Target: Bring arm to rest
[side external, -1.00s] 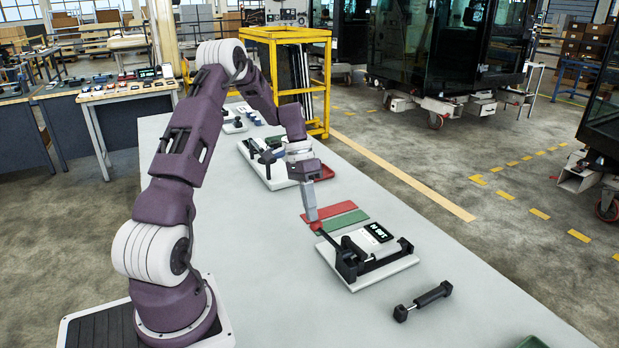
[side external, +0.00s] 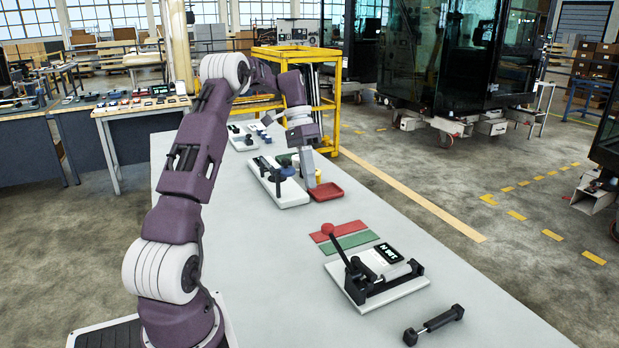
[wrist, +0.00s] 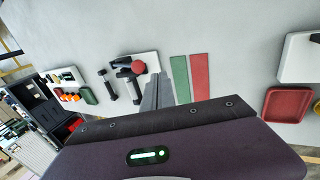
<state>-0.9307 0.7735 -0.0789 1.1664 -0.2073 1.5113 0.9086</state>
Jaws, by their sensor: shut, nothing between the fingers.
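My gripper (side external: 312,183) is shut and empty. It hangs above the bench (side external: 240,270), near the red tray (side external: 326,192), with its fingers pointing down. The lever unit (side external: 345,279) has a white base, a black frame and a small dark display. Its lever leans up and left, ending in a red knob (side external: 327,229). The gripper is clear of the knob. In the wrist view my shut fingers (wrist: 158,90) overlap the picture near the lever unit (wrist: 148,64), and the red knob (wrist: 138,66) shows beside them.
Red (side external: 336,231) and green (side external: 354,240) strips lie behind the lever unit. A black cylinder part (side external: 436,324) lies at the front right. Another white-based fixture (side external: 294,199) stands left of the red tray. A yellow frame (side external: 347,120) stands beyond the bench.

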